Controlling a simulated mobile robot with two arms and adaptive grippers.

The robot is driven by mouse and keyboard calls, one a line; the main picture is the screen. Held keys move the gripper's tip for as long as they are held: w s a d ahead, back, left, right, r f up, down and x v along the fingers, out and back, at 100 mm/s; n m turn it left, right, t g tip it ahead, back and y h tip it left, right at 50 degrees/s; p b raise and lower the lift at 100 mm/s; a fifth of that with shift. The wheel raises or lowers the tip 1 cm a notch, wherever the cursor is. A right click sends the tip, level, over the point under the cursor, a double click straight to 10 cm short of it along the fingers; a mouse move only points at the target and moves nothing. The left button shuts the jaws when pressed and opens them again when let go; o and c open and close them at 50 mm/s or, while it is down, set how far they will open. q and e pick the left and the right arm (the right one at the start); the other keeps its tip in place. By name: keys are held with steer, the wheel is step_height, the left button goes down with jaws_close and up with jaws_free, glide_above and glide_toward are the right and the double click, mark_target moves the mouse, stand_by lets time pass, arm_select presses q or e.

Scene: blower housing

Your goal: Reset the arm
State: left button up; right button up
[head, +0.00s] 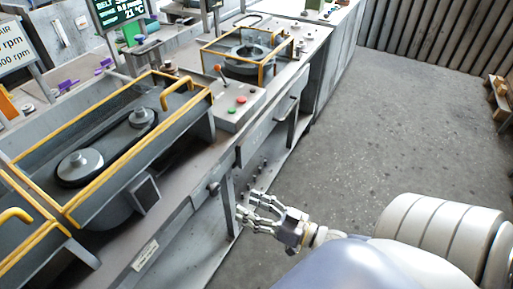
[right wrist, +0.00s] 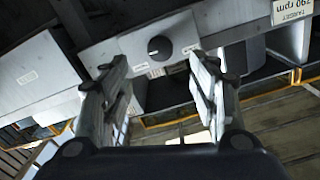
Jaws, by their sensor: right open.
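My right gripper (head: 260,219) is open and empty in the head view, in front of the workbench's front face and above the floor. Its two fingers also show apart in the right wrist view (right wrist: 160,85), with a dark round knob (right wrist: 159,48) on a grey panel beyond them. I cannot tell how far the knob is from the fingertips. My white right arm (head: 440,235) fills the lower right of the head view. My left gripper is not in view.
A long grey workbench (head: 180,185) runs along the left. It carries a yellow-railed belt housing (head: 105,150), a control box with a red-orange lever (head: 219,70), and a second railed housing (head: 245,53). Grey floor (head: 400,120) is open on the right; a wooden pallet stands at the far right.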

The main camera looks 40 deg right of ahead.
steer(key=shift+v, duration=0.75)
steer(key=s+d+f+g+h, duration=0.2)
steer(key=s+f, duration=0.1)
steer(key=f, duration=0.7)
steer(key=s+d+f+g+h, duration=0.2)
steer(key=f, duration=0.8)
steer(key=s+d+f+g+h, duration=0.2)
steer(key=s+f+g, duration=0.1)
steer(key=f, duration=0.6)
steer(key=s+a+f+g, duration=0.4)
steer(key=s+f, duration=0.4)
steer(key=s, duration=0.3)
steer(key=s+a+f+n+g+h, duration=0.1)
steer(key=s+a+f+g, duration=0.3)
steer(key=s+f, duration=0.5)
steer(key=shift+s+a+f+g, duration=0.3)
steer(key=shift+s+a, duration=0.75)
steer(key=shift+s, duration=0.1)
